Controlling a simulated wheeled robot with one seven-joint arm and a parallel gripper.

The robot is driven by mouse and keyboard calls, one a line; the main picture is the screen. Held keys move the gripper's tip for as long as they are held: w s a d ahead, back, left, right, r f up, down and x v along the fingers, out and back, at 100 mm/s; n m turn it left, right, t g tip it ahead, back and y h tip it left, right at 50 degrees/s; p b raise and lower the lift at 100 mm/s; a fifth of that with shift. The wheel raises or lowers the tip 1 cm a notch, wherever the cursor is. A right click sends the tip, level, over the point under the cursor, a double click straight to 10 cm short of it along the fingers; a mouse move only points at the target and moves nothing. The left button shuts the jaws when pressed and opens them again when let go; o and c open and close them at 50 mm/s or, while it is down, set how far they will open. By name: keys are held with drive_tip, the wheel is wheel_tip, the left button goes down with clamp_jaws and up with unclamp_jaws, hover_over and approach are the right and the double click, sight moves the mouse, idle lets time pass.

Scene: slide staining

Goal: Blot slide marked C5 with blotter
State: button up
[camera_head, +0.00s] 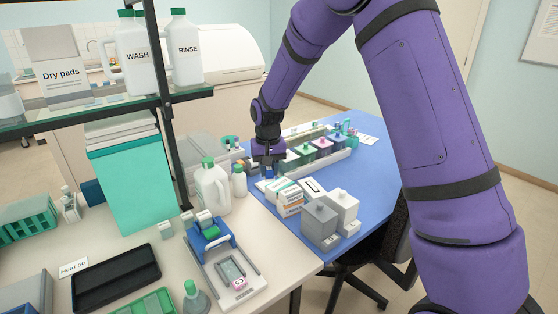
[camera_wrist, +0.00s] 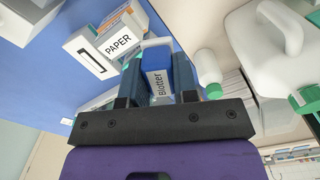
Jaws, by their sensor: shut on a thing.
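My gripper (camera_wrist: 158,72) is shut on the blotter (camera_wrist: 156,86), a blue block with a white label reading "Blotter", in the wrist view. In the head view my gripper (camera_head: 267,160) is at the near left part of the blue table, and the blotter is too small there to make out. A glass slide (camera_head: 232,272) with a pinkish label end lies on a pale holder (camera_head: 218,262) with a blue back part, on the beige bench. Its marking is too small to read, so I cannot tell whether it is C5.
A paper box (camera_head: 287,192) and grey blocks (camera_head: 320,226) stand near my gripper. Staining jars (camera_head: 303,154) sit in a row behind. A white jug (camera_head: 211,188), a shelf (camera_head: 110,120) with bottles and a black tray (camera_head: 115,278) are at left. Blue table (camera_head: 372,170) is clear at right.

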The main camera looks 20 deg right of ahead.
drive_tip(key=s+a+f+n, duration=0.2)
drive_tip(key=s+a+f, duration=0.1)
drive_tip(key=s+a, duration=0.5)
drive_tip(key=n, duration=0.3)
approach(229, 267)
drive_tip(key=shift+s, duration=0.1)
drive_tip(key=shift+f, duration=2.85)
drive_tip(key=shift+f, duration=0.55)
wheel_tip(229, 267, up, 7)
idle(0.9)
idle(0.4)
